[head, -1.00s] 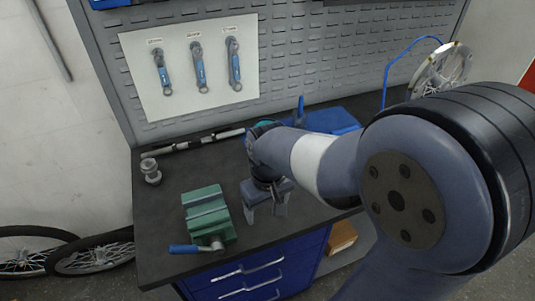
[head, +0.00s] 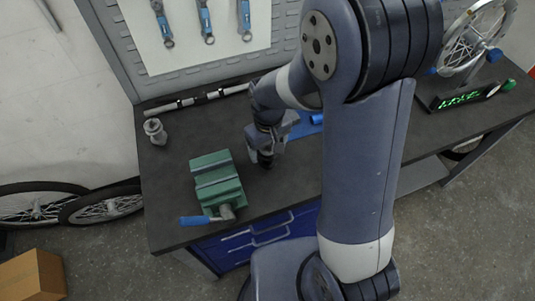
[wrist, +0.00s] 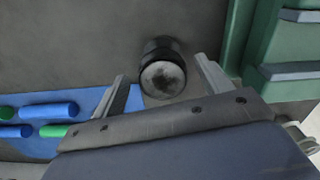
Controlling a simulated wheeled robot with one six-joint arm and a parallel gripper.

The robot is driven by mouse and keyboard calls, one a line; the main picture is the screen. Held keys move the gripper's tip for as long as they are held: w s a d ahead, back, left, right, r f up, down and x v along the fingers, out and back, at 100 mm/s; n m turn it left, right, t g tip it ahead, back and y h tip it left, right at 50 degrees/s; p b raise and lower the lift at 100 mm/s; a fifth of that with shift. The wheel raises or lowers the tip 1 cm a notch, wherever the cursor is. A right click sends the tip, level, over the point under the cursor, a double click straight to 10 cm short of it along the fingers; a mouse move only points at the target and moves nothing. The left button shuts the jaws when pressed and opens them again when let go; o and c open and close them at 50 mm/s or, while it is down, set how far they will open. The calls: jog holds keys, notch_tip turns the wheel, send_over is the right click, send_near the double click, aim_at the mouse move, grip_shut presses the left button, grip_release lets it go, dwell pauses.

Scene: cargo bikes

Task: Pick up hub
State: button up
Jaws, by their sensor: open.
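The hub appears to be the short black cylinder with a scuffed grey round end (wrist: 162,76) in the wrist view. It stands on the dark bench top. My gripper (wrist: 163,80) is open, with one finger on each side of the cylinder's near end. A gap shows on both sides, and I cannot tell the height between the fingertips and the cylinder. In the head view my gripper (head: 264,152) is low over the bench, right of the green vise, and mostly hides what is under it.
The green vise (head: 216,178) with a blue handle is close to my gripper. A grey metal part (head: 154,131) stands at the bench's left. A blue tray (wrist: 62,148) with blue and green handles lies on the other side. A truing stand with a wheel (head: 470,42) is far right.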

jog(key=shift+s+a+f+p, duration=0.15)
jog(key=shift+f+p, duration=0.25)
jog(key=shift+f, duration=1.7)
jog(key=c, duration=1.2)
jog(key=shift+r, duration=0.1)
